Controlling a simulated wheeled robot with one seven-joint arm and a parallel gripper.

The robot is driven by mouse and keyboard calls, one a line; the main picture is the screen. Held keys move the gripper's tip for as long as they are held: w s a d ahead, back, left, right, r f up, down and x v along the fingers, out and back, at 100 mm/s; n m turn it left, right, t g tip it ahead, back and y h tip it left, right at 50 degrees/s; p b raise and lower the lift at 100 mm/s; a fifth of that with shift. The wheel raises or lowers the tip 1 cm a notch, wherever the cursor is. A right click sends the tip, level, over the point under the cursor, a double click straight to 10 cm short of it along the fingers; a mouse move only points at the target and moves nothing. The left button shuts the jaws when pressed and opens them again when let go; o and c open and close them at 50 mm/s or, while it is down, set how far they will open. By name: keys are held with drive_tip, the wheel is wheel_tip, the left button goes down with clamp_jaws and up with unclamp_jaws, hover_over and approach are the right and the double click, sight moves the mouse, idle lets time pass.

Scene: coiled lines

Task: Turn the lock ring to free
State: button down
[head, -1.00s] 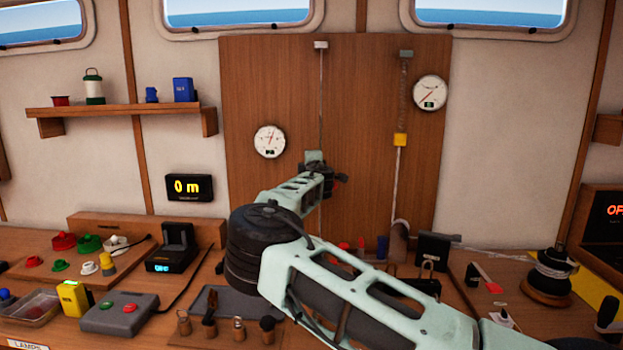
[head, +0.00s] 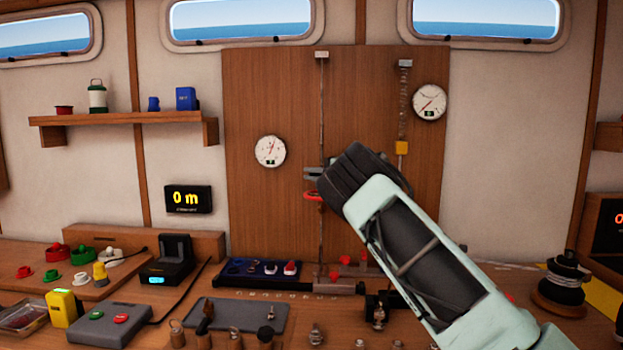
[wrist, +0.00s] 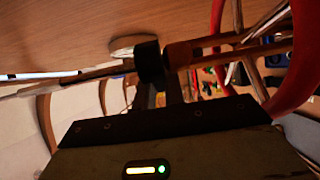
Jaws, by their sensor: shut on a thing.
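In the wrist view a short black round piece, which looks like the lock ring (wrist: 149,60), sits at the fingertips of my gripper (wrist: 165,82). The fingers are shut on it. Brownish bars lead right from it towards a large red hoop (wrist: 293,85). In the head view the red hoop (head: 313,196) shows by the vertical line on the wooden panel, just below a grey fitting (head: 312,174). My forearm and dark wrist cover the fingertips there. Any mark for free or locked is not readable.
Below, the bench holds a grey tray (head: 240,318), a blue tray (head: 262,270) and a spool (head: 562,285).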

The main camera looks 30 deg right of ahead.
drive_tip(key=shift+s+n+g+y, duration=0.2)
drive_tip(key=shift+n+g+y, duration=0.35)
drive_tip(key=shift+y, duration=0.25)
drive_tip(key=shift+n, duration=0.25)
drive_tip(key=c, duration=1.5)
unclamp_jaws()
drive_tip(key=b+v, duration=0.4)
drive_tip(key=v, duration=1.3)
drive_tip(key=shift+s+d+f+b, duration=0.1)
drive_tip(key=shift+d+b, duration=0.2)
drive_tip(key=shift+b, duration=0.05)
